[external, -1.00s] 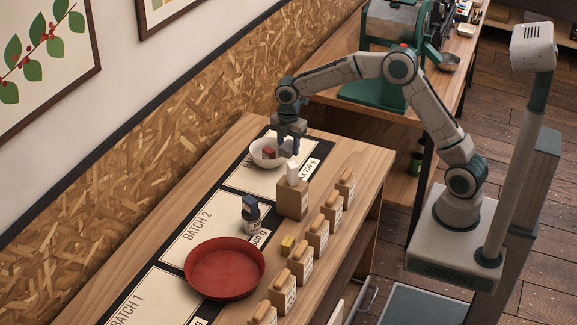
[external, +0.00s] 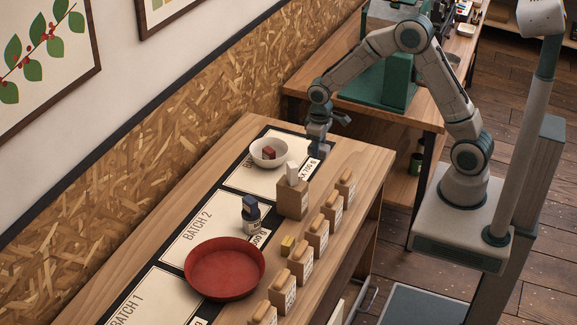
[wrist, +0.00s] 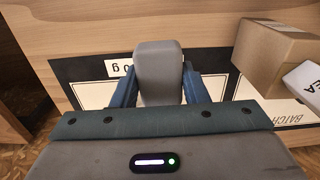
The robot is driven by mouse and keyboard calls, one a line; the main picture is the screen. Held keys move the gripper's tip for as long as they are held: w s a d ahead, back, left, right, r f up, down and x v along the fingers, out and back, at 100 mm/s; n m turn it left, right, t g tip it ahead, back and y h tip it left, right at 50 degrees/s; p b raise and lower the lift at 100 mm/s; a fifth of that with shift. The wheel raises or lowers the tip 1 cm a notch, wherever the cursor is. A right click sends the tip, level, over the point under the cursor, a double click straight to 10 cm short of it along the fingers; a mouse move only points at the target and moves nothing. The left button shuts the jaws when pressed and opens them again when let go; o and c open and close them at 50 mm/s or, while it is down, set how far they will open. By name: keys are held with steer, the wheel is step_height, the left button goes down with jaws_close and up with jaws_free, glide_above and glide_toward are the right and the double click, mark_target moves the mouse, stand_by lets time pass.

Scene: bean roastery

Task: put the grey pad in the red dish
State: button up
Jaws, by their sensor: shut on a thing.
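The red dish (external: 225,285) is a wide, shallow round dish at the front of the table in the external view, and it looks empty. My gripper (external: 317,153) is at the far end of the table, to the right of the white bowl and well away from the dish. In the wrist view my gripper (wrist: 158,90) is shut on the grey pad (wrist: 158,62), a rounded grey block between the blue fingers. The pad cannot be made out clearly in the external view. The red dish is not in the wrist view.
A small jar (external: 251,218) and several wooden-topped containers (external: 317,240) stand near the dish.

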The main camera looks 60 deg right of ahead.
steer(key=shift+w+f+b, duration=0.15)
steer(key=shift+w+b, duration=0.15)
steer(key=w+a+f+b, duration=0.2)
steer(key=w+a+b, duration=0.3)
steer(key=w+b, duration=0.5)
steer(key=shift+w+a+f+p, duration=0.1)
steer(key=shift+w+f+p, duration=0.4)
steer(key=shift+f, duration=1.15)
steer(key=shift+w+a+f+p, duration=0.15)
steer(key=shift+f+p, duration=0.8)
steer(key=shift+f, duration=0.65)
steer(key=shift+w+d+f+p, duration=0.1)
steer(key=shift+w+f+p, duration=0.4)
steer(key=shift+f, duration=1.15)
steer(key=o, duration=0.9)
steer(key=shift+s, duration=0.15)
steer(key=shift+o, duration=0.2)
